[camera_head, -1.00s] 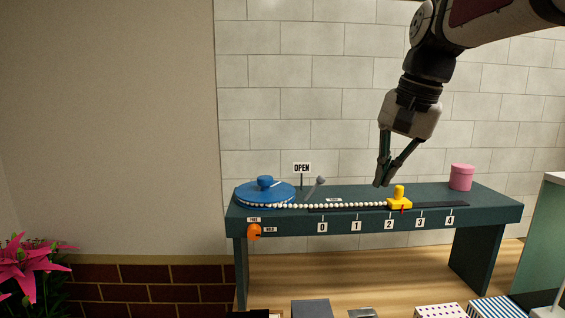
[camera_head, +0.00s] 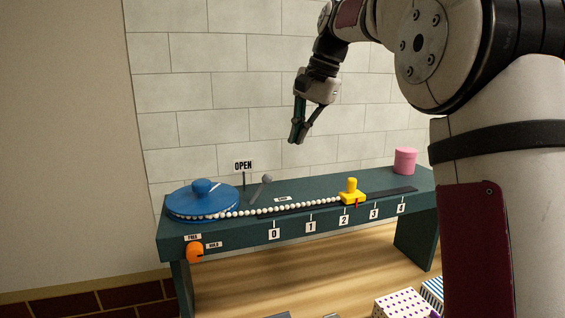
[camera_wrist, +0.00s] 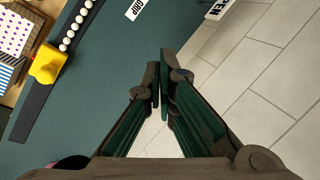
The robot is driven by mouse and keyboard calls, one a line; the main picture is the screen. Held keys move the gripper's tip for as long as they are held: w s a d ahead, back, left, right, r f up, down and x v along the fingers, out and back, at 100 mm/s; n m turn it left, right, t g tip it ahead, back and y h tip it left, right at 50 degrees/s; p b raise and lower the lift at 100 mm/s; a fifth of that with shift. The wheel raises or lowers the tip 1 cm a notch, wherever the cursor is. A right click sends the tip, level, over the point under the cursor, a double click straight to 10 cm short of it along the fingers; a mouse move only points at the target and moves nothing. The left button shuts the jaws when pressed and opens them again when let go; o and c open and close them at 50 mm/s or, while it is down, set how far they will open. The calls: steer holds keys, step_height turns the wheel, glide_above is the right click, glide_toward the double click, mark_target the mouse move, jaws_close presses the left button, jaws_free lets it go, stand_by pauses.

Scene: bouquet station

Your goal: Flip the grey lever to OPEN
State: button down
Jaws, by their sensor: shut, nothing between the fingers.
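The grey lever (camera_head: 261,188) stands on the green bench (camera_head: 310,190), its round knob tilted up and to the right. The OPEN sign (camera_head: 243,166) stands just left of and behind it. My gripper (camera_head: 295,141) is shut and empty, in the air above the bench, up and to the right of the lever and apart from it. In the wrist view the fingertips (camera_wrist: 160,86) meet with nothing between them. The sign's edge (camera_wrist: 221,8) shows at the top there; the lever is out of that view.
A blue round lid (camera_head: 203,200) sits at the bench's left end. A white bead string (camera_head: 285,207) runs from it to a yellow slider (camera_head: 351,193) on a black rail. An orange knob (camera_head: 195,252) is on the front. A pink pot (camera_head: 405,160) stands far right. A tiled wall is behind.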

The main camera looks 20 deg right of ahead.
mark_target(259, 191)
steer(key=p+x, duration=0.1)
steer(key=x, duration=0.8)
steer(key=shift+a+f, duration=0.15)
steer(key=shift+f, duration=0.2)
steer(key=shift+s+a+r+p, duration=0.5)
steer(key=shift+s+a+p, duration=0.25)
steer(key=shift+s, duration=0.1)
steer(key=shift+s+a+r, duration=0.1)
steer(key=shift+s+a, duration=0.4)
steer(key=shift+a+r+h, duration=0.25)
steer(key=shift+r+h, duration=0.05)
